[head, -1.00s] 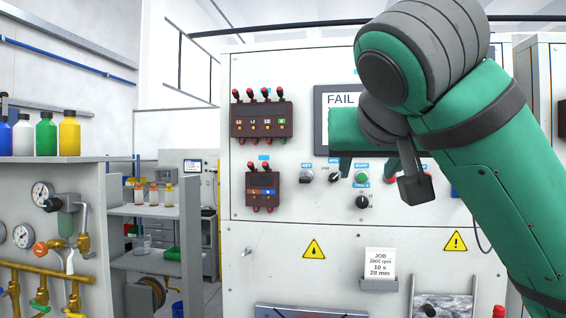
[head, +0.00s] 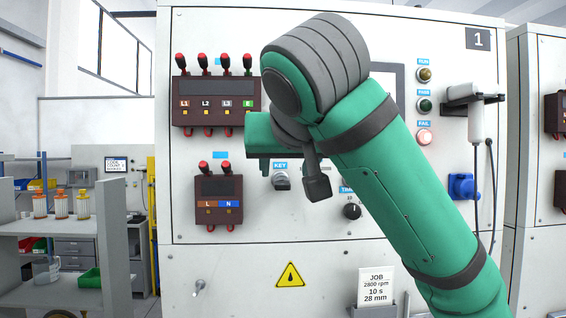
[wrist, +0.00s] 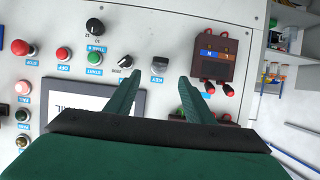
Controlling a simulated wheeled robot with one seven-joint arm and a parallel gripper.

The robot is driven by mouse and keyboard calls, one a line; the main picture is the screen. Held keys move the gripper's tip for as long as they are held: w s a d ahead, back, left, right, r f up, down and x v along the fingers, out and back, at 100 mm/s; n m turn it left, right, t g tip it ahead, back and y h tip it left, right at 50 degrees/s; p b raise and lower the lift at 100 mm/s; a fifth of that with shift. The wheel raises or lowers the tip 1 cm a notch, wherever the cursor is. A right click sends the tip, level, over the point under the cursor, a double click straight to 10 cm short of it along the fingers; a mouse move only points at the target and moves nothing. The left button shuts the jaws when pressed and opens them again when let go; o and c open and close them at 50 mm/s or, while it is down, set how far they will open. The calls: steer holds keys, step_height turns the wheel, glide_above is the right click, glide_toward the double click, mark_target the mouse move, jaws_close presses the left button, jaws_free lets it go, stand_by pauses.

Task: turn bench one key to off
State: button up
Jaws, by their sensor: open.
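Bench one is the white panel with the number 1 sign (head: 478,39). Its key switch (head: 281,181) sits under a blue KEY label, right of the L and N terminal block. In the wrist view the key switch (wrist: 159,65) shows upside down, with a grey key in it. My gripper (wrist: 160,78) is open and empty, its two green fingers pointing at the panel on either side of the key switch. The key appears between the fingertips in the picture; I cannot tell the remaining distance.
A black knob (wrist: 124,61) lies beside one finger, and the L and N terminal block (wrist: 213,57) lies beside the other. Green START (wrist: 95,58) and red OFF (wrist: 63,53) buttons are farther left. A card holder (head: 376,293) juts from the lower panel.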

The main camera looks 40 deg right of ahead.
mark_target(283, 183)
steer(key=x, duration=0.8)
steer(key=shift+w+d+f, duration=0.15)
steer(key=shift+w+d, duration=0.05)
